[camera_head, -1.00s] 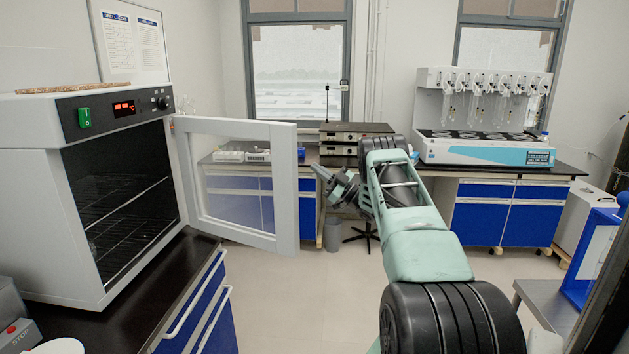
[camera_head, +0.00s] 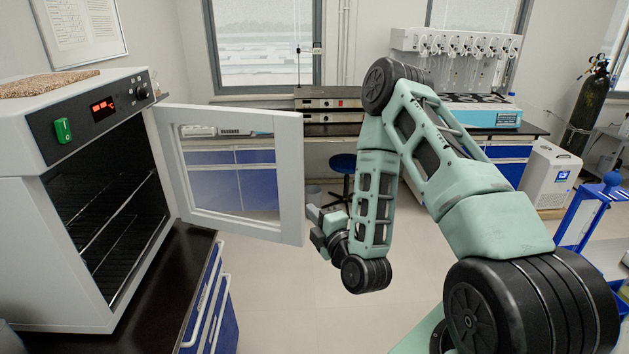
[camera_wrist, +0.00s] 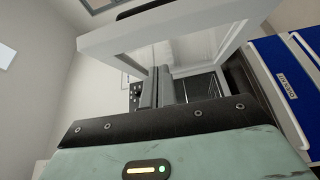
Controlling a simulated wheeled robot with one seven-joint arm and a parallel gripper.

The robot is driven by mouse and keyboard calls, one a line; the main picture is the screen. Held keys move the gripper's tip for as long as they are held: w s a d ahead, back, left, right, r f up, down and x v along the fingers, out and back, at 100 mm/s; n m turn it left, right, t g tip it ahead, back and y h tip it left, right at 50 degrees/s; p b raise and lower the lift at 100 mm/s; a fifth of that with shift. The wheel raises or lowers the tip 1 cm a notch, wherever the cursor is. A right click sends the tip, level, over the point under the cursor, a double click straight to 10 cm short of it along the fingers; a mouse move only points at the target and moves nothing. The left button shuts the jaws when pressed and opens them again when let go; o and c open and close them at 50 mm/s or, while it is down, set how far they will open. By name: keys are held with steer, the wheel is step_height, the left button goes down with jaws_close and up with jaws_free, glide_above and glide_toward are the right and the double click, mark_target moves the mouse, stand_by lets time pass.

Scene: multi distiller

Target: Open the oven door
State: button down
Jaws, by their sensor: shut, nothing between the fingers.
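The white oven (camera_head: 25,225) stands at the left with its dark interior and wire racks exposed. Its door (camera_head: 291,185), a pale frame around a clear pane, is swung well out from the front, hinged on the oven's right side. My gripper (camera_head: 316,218) is shut and empty, just right of the door's free edge near the lower corner. I cannot tell whether it touches the door. In the wrist view, the closed fingers (camera_wrist: 161,74) point toward the oven, with the door frame (camera_wrist: 110,38) across the top.
The oven rests on a dark counter (camera_head: 180,285) with blue drawers (camera_head: 222,310) below. Behind the door are a back bench with blue cabinets (camera_head: 210,178) and a blue stool (camera_head: 343,162). A glassware apparatus (camera_head: 480,110) stands at the back right. Open floor lies in front.

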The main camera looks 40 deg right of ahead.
steer(key=b, duration=0.7)
glide_toward(295, 182)
steer(key=w+a, duration=0.2)
steer(key=w, duration=0.1)
steer(key=shift+w+d+r+n+p, duration=0.15)
steer(key=shift+w+d+r+p, duration=0.05)
steer(key=shift+w+d+p, duration=0.35)
steer(key=shift+w+d+r+n+p, duration=0.15)
steer(key=shift+w+d+r+p, duration=0.05)
steer(key=shift+w+d+p, duration=0.3)
steer(key=shift+w+d+f, duration=0.15)
steer(key=shift+w+d, duration=0.2)
